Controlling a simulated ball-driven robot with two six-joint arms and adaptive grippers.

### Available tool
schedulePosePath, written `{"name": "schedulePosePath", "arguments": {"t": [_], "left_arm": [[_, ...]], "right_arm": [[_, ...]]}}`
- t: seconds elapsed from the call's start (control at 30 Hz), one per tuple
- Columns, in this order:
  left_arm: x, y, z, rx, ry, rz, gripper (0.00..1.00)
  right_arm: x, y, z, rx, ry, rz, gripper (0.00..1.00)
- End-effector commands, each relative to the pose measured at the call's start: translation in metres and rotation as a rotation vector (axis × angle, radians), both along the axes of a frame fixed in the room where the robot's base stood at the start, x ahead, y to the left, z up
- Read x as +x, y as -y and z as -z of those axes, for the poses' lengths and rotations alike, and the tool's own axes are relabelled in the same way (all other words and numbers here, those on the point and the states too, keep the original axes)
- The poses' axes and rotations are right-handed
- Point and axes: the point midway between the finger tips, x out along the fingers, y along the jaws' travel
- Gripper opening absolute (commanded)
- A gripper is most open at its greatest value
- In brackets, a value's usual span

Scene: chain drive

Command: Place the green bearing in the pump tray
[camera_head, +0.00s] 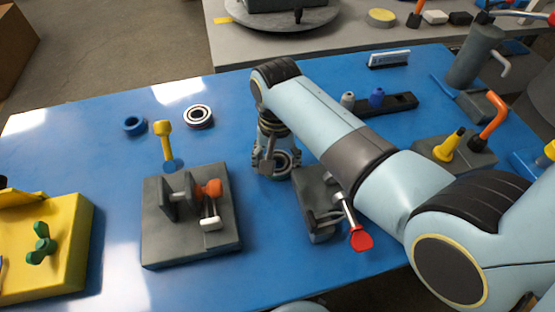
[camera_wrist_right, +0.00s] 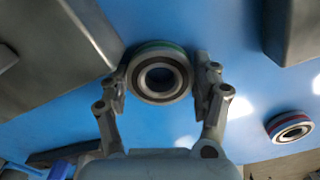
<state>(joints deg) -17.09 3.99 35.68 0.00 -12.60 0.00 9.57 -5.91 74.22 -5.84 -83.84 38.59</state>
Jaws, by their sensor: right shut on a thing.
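My right gripper (camera_head: 275,160) reaches down over the blue table between two grey fixtures. It is shut on the green bearing (camera_wrist_right: 159,74), a steel ring with a dark inner band and a green edge. In the right wrist view the bearing sits between the two fingers of the gripper (camera_wrist_right: 160,88). In the head view the held bearing (camera_head: 283,163) is partly covered by the fingers. I cannot tell whether it touches the table. I cannot tell for sure which piece is the pump tray. My left gripper is not in view.
A grey fixture with an orange knob (camera_head: 190,240) stands left of my gripper. A grey fixture with a red-tipped lever (camera_head: 322,228) stands right. A black holder (camera_head: 400,104) lies behind my arm.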

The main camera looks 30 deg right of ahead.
Motion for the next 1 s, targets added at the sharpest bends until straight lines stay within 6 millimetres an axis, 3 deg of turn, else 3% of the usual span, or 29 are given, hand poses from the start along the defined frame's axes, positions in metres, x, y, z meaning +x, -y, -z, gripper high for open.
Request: {"name": "schedulePosePath", "arguments": {"t": [0.03,0.2,0.57,0.67,1.0], "left_arm": [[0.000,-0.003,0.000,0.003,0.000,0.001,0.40],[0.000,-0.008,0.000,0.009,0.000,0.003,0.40],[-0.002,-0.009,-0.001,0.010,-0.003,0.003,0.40],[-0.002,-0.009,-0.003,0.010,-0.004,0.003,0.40],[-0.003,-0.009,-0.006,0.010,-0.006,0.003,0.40]], "right_arm": [[0.000,0.000,0.002,-0.001,-0.001,0.000,0.66],[0.000,0.000,0.001,-0.001,-0.001,0.000,0.88],[0.000,0.000,-0.005,0.000,0.001,0.000,0.88],[0.001,0.000,-0.019,0.000,0.003,0.001,0.88],[0.001,0.000,-0.093,-0.001,0.003,0.001,0.88]]}}
